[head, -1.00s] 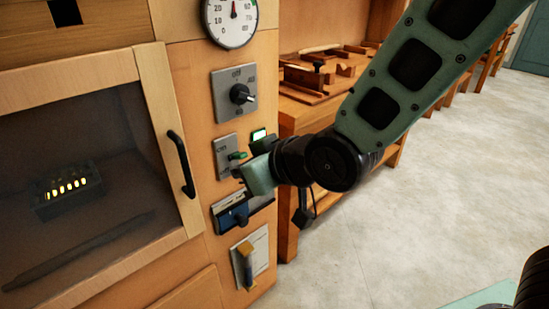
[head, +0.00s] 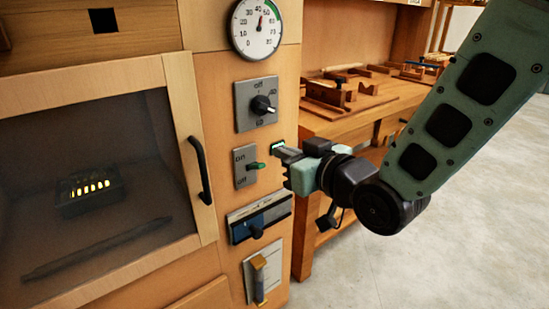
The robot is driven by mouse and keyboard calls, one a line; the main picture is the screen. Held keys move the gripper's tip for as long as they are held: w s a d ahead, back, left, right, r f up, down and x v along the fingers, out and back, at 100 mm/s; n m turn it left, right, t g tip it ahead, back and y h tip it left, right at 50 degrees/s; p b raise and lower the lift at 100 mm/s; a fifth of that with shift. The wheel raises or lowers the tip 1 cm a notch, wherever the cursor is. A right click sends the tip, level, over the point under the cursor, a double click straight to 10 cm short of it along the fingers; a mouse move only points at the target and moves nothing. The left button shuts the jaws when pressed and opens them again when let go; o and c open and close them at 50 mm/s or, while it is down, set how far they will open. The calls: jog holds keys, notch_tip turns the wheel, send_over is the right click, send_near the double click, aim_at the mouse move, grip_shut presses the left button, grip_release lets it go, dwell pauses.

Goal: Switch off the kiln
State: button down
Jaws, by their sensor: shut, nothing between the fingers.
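The kiln is a wooden cabinet (head: 222,120) with a dark glass door (head: 120,130); several yellow lights glow on a block inside. On its front panel, a grey plate (head: 243,155) marked "on" above and "off" below carries a green-tipped lever (head: 257,166). The lever sticks out toward the right; I cannot tell which position it is in.
Above are a round dial gauge (head: 256,28) and a black knob (head: 263,104) on a plate marked "off". Below are a blue slider panel (head: 260,219) and a brass handle (head: 259,281). A black door handle (head: 199,168) stands to the left. A wooden workbench (head: 360,110) is behind.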

send_over(257, 166)
jog(key=w, duration=0.1)
jog(key=shift+w+d+f, duration=0.1)
jog(key=shift+w+f, duration=0.05)
jog(key=shift+f, duration=0.6)
jog(key=shift+s+d+f+b, duration=0.25)
jog(key=shift+s+f+b, duration=0.1)
jog(key=shift+f, duration=0.25)
jog(key=shift+s+d+f+b, duration=0.2)
jog(key=shift+s+f+b, duration=0.1)
jog(key=shift+f, duration=0.3)
jog(key=shift+s+d+f, duration=0.2)
jog(key=shift+s+f, duration=0.05)
jog(key=shift+f, duration=0.25)
jog(key=shift+f+b, duration=0.2)
jog(key=shift+b, duration=0.3)
